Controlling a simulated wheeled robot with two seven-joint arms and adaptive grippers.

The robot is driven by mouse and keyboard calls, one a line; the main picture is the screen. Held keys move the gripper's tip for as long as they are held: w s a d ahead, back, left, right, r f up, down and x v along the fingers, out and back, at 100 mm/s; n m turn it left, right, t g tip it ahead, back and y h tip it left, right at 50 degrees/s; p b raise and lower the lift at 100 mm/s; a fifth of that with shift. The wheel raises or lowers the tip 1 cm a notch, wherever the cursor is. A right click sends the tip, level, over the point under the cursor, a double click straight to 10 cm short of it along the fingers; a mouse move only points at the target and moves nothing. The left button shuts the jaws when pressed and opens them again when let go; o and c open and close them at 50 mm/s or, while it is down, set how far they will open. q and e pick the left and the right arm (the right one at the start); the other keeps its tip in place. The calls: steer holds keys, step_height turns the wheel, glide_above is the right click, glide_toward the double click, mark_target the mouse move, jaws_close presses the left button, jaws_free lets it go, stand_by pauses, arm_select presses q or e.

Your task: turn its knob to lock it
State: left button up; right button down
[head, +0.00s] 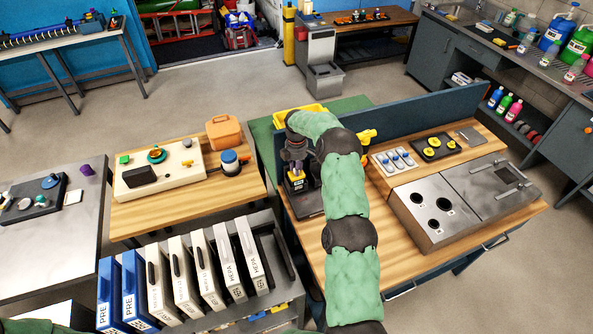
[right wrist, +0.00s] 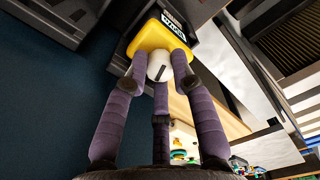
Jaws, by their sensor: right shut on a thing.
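My right arm reaches over the wooden bench, and its gripper (head: 296,168) points down at a small dark device with yellow parts (head: 298,184). In the right wrist view the device shows a yellow body (right wrist: 150,38) with a dark label panel. A white round knob (right wrist: 160,68) with a dark line on its face stands out from the body. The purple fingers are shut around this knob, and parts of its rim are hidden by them. In the head view the knob is hidden. My left gripper is out of view.
A rack of blue and white panels (head: 182,275) stands at the front left. A blue partition (head: 424,102) edges the bench.

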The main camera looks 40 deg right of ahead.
steer(key=shift+m+b, duration=0.65)
steer(key=shift+m, duration=0.45)
steer(key=c, duration=1)
jaws_free()
steer(key=shift+w+r, duration=0.1)
steer(key=shift+r, duration=3.85)
